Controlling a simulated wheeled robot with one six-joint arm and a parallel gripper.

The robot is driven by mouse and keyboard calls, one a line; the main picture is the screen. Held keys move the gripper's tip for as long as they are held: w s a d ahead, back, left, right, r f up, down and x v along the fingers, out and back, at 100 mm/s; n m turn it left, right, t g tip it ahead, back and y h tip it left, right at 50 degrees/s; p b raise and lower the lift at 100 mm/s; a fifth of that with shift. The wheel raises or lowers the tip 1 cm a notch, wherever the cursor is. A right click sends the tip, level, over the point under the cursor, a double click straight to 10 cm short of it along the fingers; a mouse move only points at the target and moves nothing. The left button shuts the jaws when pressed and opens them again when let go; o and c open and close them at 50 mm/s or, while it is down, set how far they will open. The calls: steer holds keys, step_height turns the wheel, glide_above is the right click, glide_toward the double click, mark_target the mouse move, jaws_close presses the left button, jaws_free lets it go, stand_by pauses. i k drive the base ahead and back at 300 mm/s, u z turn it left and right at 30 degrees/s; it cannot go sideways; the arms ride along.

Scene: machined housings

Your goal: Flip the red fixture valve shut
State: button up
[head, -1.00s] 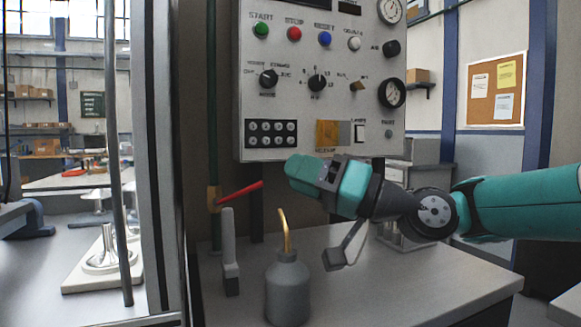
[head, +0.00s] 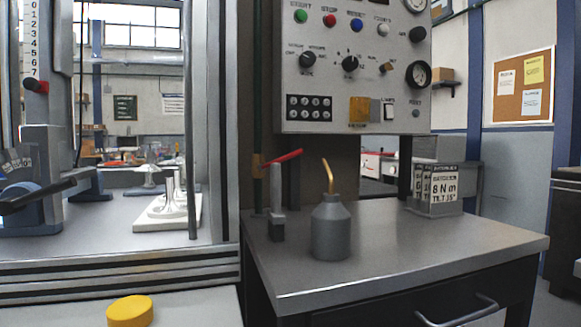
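The red valve lever (head: 285,158) is on a brass valve body (head: 258,166) on a thin vertical green pipe, behind the left part of the grey bench. The lever sticks out to the right and slants slightly upward, across the pipe's line. A grey upright post (head: 276,200) stands on the bench just in front of it. My gripper and arm are not in the head view, so I cannot see their distance from the lever or what the gripper holds.
A grey oil can (head: 331,228) with a brass spout stands right of the post. The control panel (head: 352,65) hangs above. A sign holder (head: 436,188) stands at the bench's back right. The bench's front right (head: 430,240) is clear. A yellow round knob (head: 130,311) is at lower left.

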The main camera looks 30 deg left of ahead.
mark_target(261, 167)
steer(key=k, duration=0.95)
steer(key=u, duration=0.7)
steer(key=i, duration=0.7)
steer(key=u, duration=0.25)
